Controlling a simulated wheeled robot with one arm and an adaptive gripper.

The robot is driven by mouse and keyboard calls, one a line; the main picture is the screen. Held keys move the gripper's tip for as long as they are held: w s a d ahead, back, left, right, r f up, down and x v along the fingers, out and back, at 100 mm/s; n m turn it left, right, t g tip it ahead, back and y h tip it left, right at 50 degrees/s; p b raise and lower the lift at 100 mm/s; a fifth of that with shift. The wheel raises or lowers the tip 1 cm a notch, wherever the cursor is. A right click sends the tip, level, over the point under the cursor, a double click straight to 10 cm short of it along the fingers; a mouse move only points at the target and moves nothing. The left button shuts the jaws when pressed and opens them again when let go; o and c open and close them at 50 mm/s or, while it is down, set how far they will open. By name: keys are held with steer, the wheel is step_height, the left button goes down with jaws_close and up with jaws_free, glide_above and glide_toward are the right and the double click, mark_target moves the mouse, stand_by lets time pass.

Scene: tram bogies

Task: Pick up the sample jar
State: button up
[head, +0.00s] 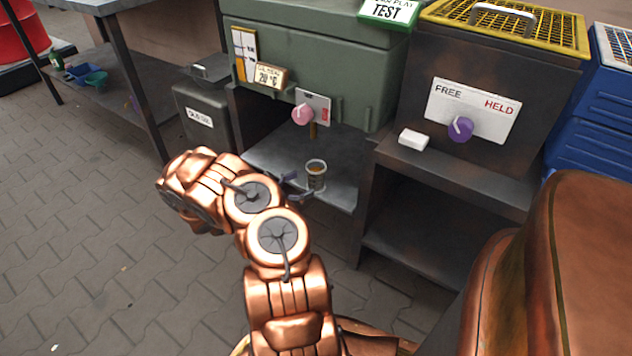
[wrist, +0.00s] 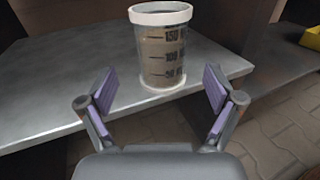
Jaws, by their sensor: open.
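The sample jar (head: 316,174) is a small clear beaker-like jar with a white rim and dark graduation marks. It stands upright on the grey metal shelf (head: 334,190) below the green machine, near the shelf's front edge. In the wrist view the jar (wrist: 162,48) is at the upper middle, with brownish contents or background showing through it. My gripper (wrist: 160,92) is open, its two purple-padded fingers apart on either side and short of the jar, not touching it. In the head view my gripper (head: 296,187) is just left of the jar, partly hidden by my arm.
The green machine (head: 310,60) with a pink knob (head: 302,114) overhangs the shelf. A dark cabinet with a FREE/HELD panel (head: 473,110) and a white block (head: 413,139) is at right. A grey bin (head: 203,115) stands left. Paved floor is clear at left.

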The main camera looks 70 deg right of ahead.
mark_target(308, 180)
steer(key=shift+b+x, duration=1.05)
steer(key=shift+x, duration=1.7)
steer(key=shift+s+a+r, duration=0.1)
steer(key=c, duration=1.4)
steer(key=shift+o, duration=0.2)
steer(key=shift+r, duration=0.25)
